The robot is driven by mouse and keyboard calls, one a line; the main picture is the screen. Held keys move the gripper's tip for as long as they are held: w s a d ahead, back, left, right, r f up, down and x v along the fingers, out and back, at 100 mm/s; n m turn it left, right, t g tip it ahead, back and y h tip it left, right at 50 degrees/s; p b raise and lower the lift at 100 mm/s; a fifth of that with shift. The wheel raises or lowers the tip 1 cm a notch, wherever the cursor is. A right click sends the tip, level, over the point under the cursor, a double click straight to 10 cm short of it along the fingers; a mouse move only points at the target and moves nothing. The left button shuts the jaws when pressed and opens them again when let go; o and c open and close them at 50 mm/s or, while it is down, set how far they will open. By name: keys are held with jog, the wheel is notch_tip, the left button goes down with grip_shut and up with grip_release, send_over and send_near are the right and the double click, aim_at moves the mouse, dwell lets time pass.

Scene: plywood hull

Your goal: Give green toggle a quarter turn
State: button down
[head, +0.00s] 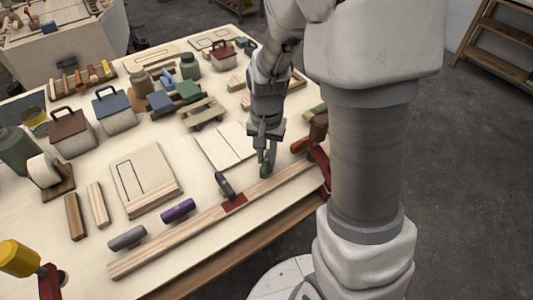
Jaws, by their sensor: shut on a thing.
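The green toggle (265,168) stands on the long wooden rail near the table's front right edge. My gripper (267,150) points down over it from above, shut on its upper part. The jaws and wrist hide the top of the toggle, so its exact angle is hard to tell. The rail (165,251) runs diagonally along the front of the table.
A dark toggle (224,184) on a red plate, a purple one (178,210) and a grey one (127,238) are to the left. An orange-brown handle (319,128) with a red arm is close right. Pale boards (225,147) lie behind.

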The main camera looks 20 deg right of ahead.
aim_at(267, 159)
jog(key=m+p, duration=0.1)
jog(key=m, duration=0.3)
jog(key=shift+r, duration=0.15)
jog(key=shift+m+p, duration=0.9)
jog(key=shift+m, duration=0.9)
jog(key=c, duration=0.8)
grip_release()
jog(key=shift+o, duration=0.2)
notch_tip(267, 159, up, 17)
jog(key=p, duration=0.2)
